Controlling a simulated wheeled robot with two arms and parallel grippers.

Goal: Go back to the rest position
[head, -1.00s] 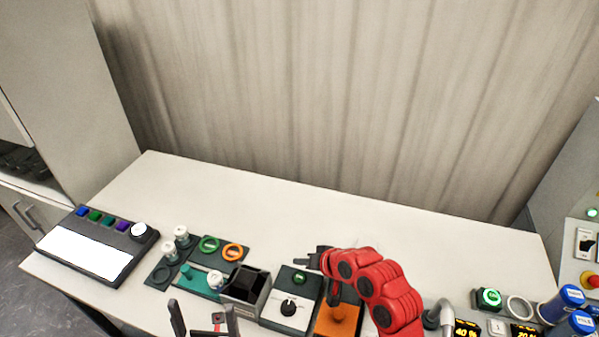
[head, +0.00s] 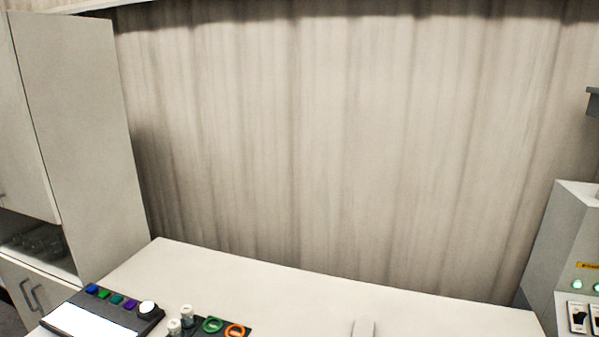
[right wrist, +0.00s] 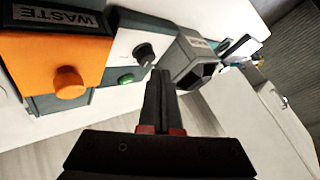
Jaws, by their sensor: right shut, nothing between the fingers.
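My right gripper (right wrist: 157,103) is in the right wrist view, its two dark fingers together and nothing between them. It hangs apart from the table devices, in front of a grey dark-mouthed container (right wrist: 190,62) and a white box with a black knob (right wrist: 144,54) and a green button. Neither gripper shows in the head view now. My left gripper is out of sight.
An orange-topped box marked WASTE (right wrist: 68,84) is close at the left of the right wrist view. In the head view, the white table (head: 270,283) has a button panel (head: 105,312), small white-capped bottles, and green and orange rings (head: 235,330). A control cabinet (head: 560,240) stands right.

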